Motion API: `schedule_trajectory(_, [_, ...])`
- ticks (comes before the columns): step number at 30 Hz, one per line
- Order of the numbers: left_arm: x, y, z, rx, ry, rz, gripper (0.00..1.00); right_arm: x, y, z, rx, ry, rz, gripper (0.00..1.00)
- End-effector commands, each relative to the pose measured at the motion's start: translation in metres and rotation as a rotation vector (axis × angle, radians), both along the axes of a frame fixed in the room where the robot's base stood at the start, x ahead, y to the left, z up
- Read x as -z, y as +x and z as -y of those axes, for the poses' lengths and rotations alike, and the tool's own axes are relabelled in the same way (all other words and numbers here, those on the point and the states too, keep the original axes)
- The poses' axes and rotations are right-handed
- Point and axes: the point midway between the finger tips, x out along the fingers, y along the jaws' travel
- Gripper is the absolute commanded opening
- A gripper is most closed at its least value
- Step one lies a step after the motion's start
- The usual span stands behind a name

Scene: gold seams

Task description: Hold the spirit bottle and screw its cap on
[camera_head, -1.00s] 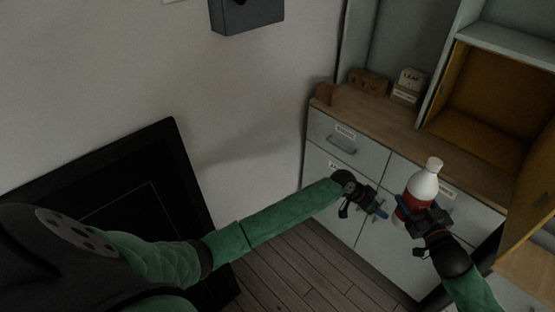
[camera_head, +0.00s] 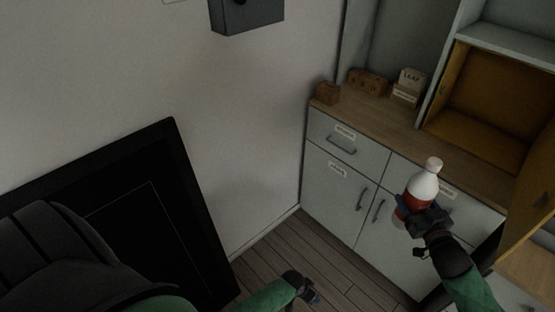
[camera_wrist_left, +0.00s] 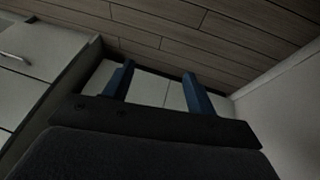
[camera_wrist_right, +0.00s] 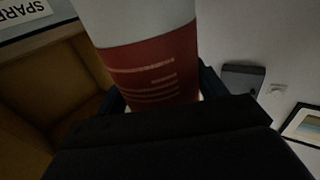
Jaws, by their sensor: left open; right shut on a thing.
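The spirit bottle (camera_head: 423,187) is white with a red label, and a white cap (camera_head: 433,164) sits on its top. My right gripper (camera_head: 413,212) is shut around the bottle's lower part and holds it nearly upright, tilted slightly right, in front of the cabinet. The right wrist view shows the red label (camera_wrist_right: 155,68) between the fingers; the cap is out of that frame. Whether the cap is tight cannot be told. My left gripper (camera_head: 312,296) is low over the floor, away from the bottle. In the left wrist view its blue fingers (camera_wrist_left: 158,88) are apart and empty.
A cabinet with a wooden counter (camera_head: 400,130) stands behind the bottle. Small wooden boxes (camera_head: 368,82) and a box labelled LEAF (camera_head: 409,82) sit at its back. An open cupboard (camera_head: 490,95) is at right. A black panel (camera_head: 130,215) leans against the wall at left.

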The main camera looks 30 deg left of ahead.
Motion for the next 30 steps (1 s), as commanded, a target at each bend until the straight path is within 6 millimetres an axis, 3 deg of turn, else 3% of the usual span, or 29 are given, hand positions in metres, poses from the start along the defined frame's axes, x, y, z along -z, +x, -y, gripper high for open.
schedule_trajectory(1, [0.015,-0.023,-0.004,-0.014,0.016,-0.022,0.57,-0.002,0.000,0.000,0.000,0.001,0.003,0.07])
schedule_trajectory(6, [0.058,-0.096,-0.023,-0.052,0.083,-0.084,0.57,-0.002,0.000,0.000,0.000,0.001,0.003,0.07])
schedule_trajectory(12, [0.095,-0.178,-0.043,-0.084,0.156,-0.149,0.57,-0.002,0.000,0.000,0.000,0.001,0.003,0.07])
schedule_trajectory(15, [0.105,-0.208,-0.050,-0.093,0.183,-0.171,0.57,-0.002,0.000,0.000,0.000,0.001,0.003,0.07])
schedule_trajectory(21, [0.115,-0.238,-0.057,-0.101,0.210,-0.194,0.57,-0.002,0.000,0.000,0.000,0.001,0.003,0.07])
schedule_trajectory(30, [0.116,-0.241,-0.058,-0.102,0.213,-0.196,0.57,-0.002,0.000,0.000,0.000,0.001,0.003,0.07])
